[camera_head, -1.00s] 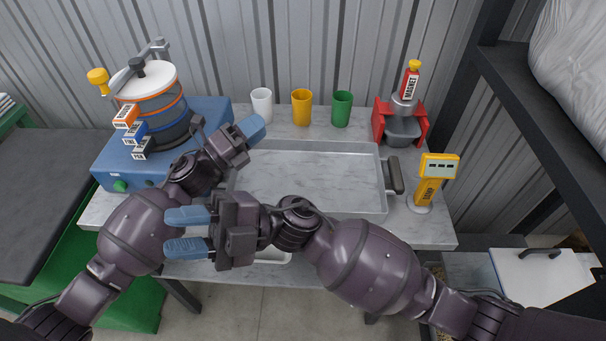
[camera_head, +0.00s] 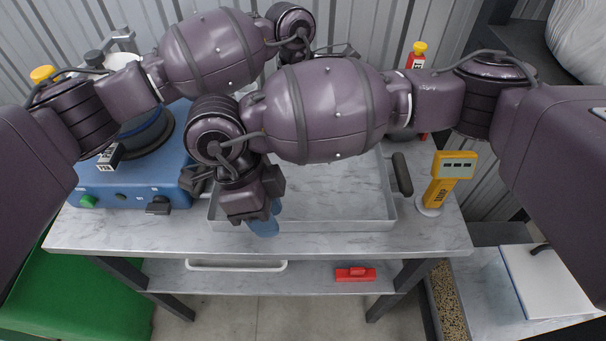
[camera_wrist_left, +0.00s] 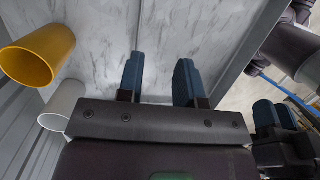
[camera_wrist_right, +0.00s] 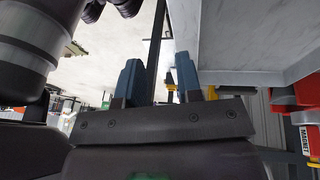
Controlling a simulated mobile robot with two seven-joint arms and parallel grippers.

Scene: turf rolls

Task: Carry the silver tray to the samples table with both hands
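The silver tray (camera_head: 340,225) lies flat on the marble-topped table (camera_head: 150,237), with a dark handle (camera_head: 402,175) at its right end. Its left end is hidden behind my arms. My right gripper (camera_head: 265,222) reaches across to the tray's front left and points down. In the right wrist view its fingers (camera_wrist_right: 158,82) are apart with nothing clearly between them, beside the tray wall (camera_wrist_right: 240,77). My left gripper is hidden behind the right arm in the head view. In the left wrist view its fingers (camera_wrist_left: 160,80) are apart and empty. I cannot tell which table is the samples table.
A blue machine (camera_head: 130,180) stands on the table's left. A yellow device (camera_head: 449,175) stands right of the tray. A yellow cup (camera_wrist_left: 40,55) and a white cup (camera_wrist_left: 62,105) are near my left gripper. A red item (camera_head: 355,274) lies on the lower shelf. My arms cross closely.

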